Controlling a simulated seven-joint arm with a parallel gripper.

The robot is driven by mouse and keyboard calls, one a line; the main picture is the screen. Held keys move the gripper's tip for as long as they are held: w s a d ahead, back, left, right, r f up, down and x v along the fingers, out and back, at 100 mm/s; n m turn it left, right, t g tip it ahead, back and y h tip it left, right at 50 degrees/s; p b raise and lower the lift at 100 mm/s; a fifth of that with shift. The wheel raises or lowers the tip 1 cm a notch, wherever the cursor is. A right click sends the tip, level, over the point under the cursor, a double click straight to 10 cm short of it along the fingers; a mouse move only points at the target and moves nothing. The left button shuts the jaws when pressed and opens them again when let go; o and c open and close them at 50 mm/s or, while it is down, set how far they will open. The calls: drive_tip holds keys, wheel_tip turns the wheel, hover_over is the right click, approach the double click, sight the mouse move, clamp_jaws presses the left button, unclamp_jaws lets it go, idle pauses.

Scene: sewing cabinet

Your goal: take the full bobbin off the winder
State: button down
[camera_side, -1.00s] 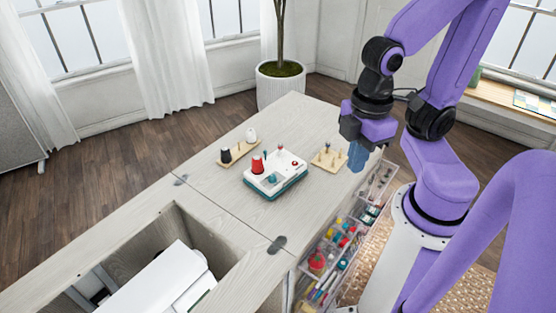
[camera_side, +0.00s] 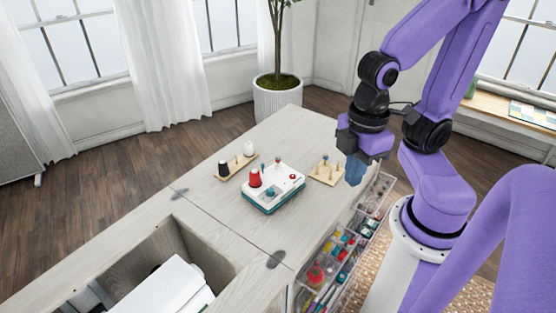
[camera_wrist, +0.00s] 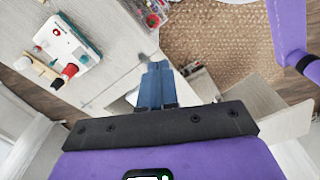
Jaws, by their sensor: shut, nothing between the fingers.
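The winder (camera_side: 275,201) is a white box with a teal base on the cabinet top, and it also shows at upper left in the wrist view (camera_wrist: 82,44). I cannot tell which of these small parts is the full bobbin. My gripper (camera_side: 354,180) is shut and empty, pointing down above the table's right edge, well right of the winder. Its blue fingers also show in the wrist view (camera_wrist: 157,66).
A wooden peg board (camera_side: 326,174) stands between the winder and my gripper. A spool board with a black spool (camera_side: 223,168) and white spool (camera_side: 248,148) lies behind. Clear trays of supplies (camera_side: 345,245) hang along the right edge. An open well (camera_side: 140,262) is front left.

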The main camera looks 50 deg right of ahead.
drive_tip(key=c, duration=1.8)
unclamp_jaws()
drive_tip(key=o, duration=0.9)
